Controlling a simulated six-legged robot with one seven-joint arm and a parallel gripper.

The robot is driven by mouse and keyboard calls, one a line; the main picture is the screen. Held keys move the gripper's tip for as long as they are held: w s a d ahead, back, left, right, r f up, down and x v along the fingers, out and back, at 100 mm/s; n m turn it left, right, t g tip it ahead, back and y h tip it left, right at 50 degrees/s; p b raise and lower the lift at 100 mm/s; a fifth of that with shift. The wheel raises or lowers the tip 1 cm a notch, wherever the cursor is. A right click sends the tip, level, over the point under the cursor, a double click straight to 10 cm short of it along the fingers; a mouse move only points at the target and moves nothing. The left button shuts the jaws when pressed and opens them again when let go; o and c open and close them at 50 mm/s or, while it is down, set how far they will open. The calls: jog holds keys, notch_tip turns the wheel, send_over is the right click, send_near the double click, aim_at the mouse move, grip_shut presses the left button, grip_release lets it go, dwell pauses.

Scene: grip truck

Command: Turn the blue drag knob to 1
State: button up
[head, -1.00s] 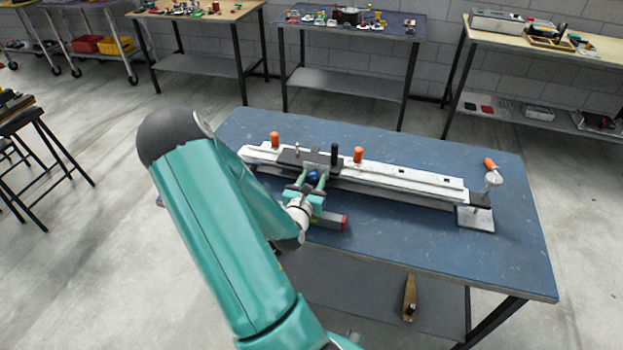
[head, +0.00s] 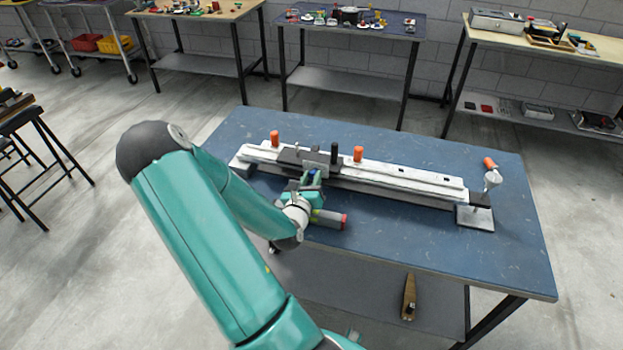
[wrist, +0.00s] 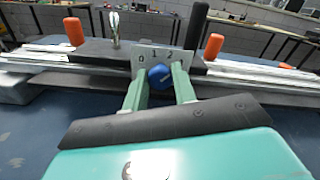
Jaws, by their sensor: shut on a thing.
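The blue drag knob (wrist: 160,75) sits low on the front of a grey plate (wrist: 150,55) marked 0, 1 and 2, in the middle of the wrist view. My gripper (wrist: 160,85) has its two green fingers on either side of the knob, shut on it. In the head view my gripper (head: 311,180) reaches the front of the dark carriage on the white rail (head: 400,177), and its fingers mostly hide the knob there. I cannot make out a pointer on the knob.
Orange handles (head: 358,154) and a black post (head: 334,153) stand up along the rail. A crank with an orange grip (head: 490,164) is at the right end. The blue tabletop (head: 400,245) in front is mostly clear.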

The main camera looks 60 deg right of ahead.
jog(key=shift+n, duration=1.1)
jog(key=o, duration=1)
jog(key=shift+a, duration=0.15)
